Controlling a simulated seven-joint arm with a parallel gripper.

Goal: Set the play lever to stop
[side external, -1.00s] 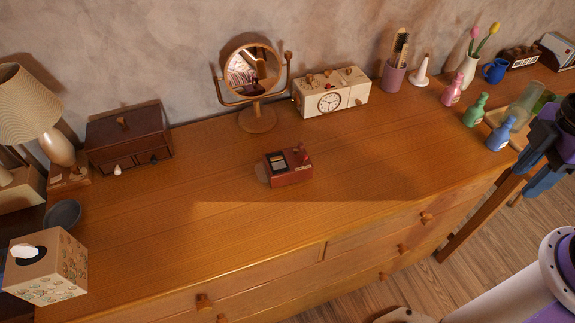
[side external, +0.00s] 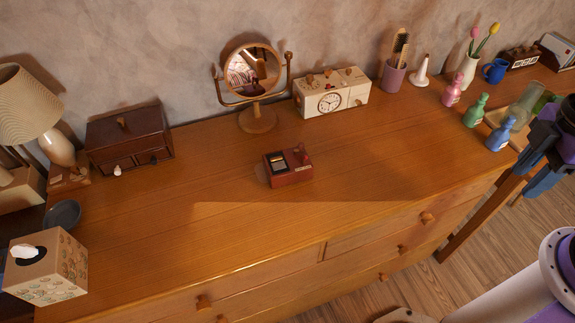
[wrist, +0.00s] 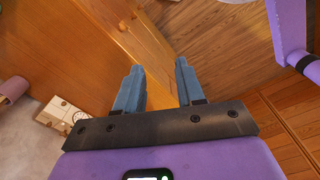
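A small dark-red box (side external: 288,168) with a dark window on its top sits near the middle of the wooden dresser top. A short red lever or knob (side external: 302,152) stands at its right rear; its setting is too small to read. My gripper is at the right edge of the side view (side external: 545,165), partly cut off, far from the red box. In the wrist view, my gripper (wrist: 160,70) has its two blue fingers apart with nothing between them. The red box is not in the wrist view.
A round mirror (side external: 252,75) and cream clock (side external: 332,94) stand behind the box. Pink (side external: 452,90), green (side external: 475,112) and blue (side external: 501,135) bottles stand at right. A brown chest (side external: 130,140) and tissue box (side external: 47,268) are at left. The dresser's front centre is clear.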

